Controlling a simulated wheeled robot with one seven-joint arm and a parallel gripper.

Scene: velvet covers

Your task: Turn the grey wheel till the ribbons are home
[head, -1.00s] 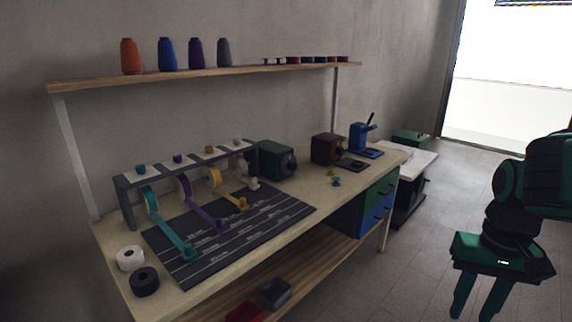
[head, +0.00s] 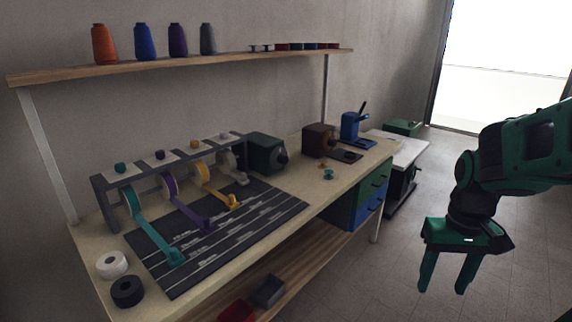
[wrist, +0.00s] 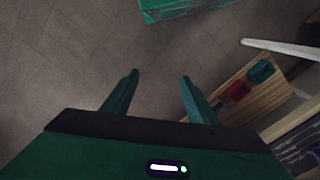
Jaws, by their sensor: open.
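A dark rack (head: 107,197) on the workbench carries a row of reels. A teal ribbon (head: 150,232), a purple ribbon (head: 187,211) and a yellow ribbon (head: 217,194) run from their reels onto a dark marked mat (head: 259,218), each with a matching end piece. At the rack's right end is a grey-white reel (head: 227,161) with a short pulled-out end. A grey knob (head: 222,141) sits above it. A dark round wheel (head: 282,157) is on the green box; I cannot tell which is the grey wheel. My gripper (head: 443,290) is open, empty, pointing down, right of the bench and apart from it.
White (head: 112,265) and black (head: 127,291) rolls lie at the bench's front left. A brown box (head: 318,140) and blue device (head: 351,125) stand further right. Spools line the shelf (head: 190,63). Open floor (head: 400,270) lies around my gripper. Red and grey bins sit on the lower shelf.

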